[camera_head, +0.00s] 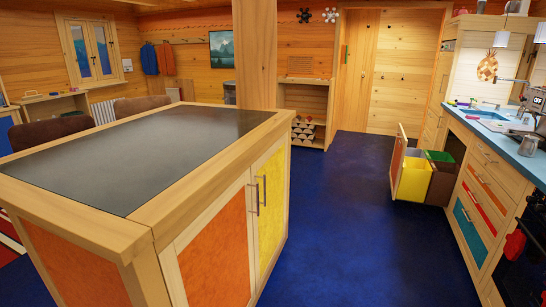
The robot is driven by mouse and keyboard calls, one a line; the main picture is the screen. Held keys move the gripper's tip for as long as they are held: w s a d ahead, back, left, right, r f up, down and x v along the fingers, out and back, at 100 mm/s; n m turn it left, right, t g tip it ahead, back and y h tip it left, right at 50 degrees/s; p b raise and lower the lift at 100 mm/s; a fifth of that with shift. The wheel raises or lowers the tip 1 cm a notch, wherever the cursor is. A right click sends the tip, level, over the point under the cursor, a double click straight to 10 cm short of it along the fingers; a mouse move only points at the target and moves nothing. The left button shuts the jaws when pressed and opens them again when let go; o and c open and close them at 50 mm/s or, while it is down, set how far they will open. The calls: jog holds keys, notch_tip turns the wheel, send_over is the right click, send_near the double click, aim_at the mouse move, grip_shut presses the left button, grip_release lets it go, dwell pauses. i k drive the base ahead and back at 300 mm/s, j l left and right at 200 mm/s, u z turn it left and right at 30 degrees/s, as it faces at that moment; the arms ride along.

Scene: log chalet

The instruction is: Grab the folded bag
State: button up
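I cannot make out a folded bag anywhere in the head view. My gripper is not in view. Several small things on the right counter (535,168) are too small to name. The inside of the island and of the shut drawers is hidden.
A wooden island with a dark top (140,150) fills the left front. A pull-out bin unit with yellow (414,180) and brown bins stands open, jutting into the aisle at the right. The blue floor (345,235) between is clear. A wooden post (255,55) stands behind the island.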

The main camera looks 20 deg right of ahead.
aim_at(497, 125)
jog(key=i+l+z, duration=0.4)
jog(key=i, duration=0.2)
jog(key=i+z, duration=0.45)
jog(key=i, duration=0.15)
jog(key=i+j+z, duration=0.15)
jog(key=i+z, duration=0.25)
jog(key=i, duration=0.2)
jog(key=i+z, duration=0.1)
jog(key=i, duration=0.5)
jog(key=i+j, duration=0.15)
jog(key=i, duration=0.45)
jog(key=i+z, duration=0.15)
jog(key=i, duration=0.45)
jog(key=i+z, duration=0.4)
jog(key=i+j+z, duration=0.2)
jog(key=i+z, duration=0.2)
jog(key=i, duration=0.1)
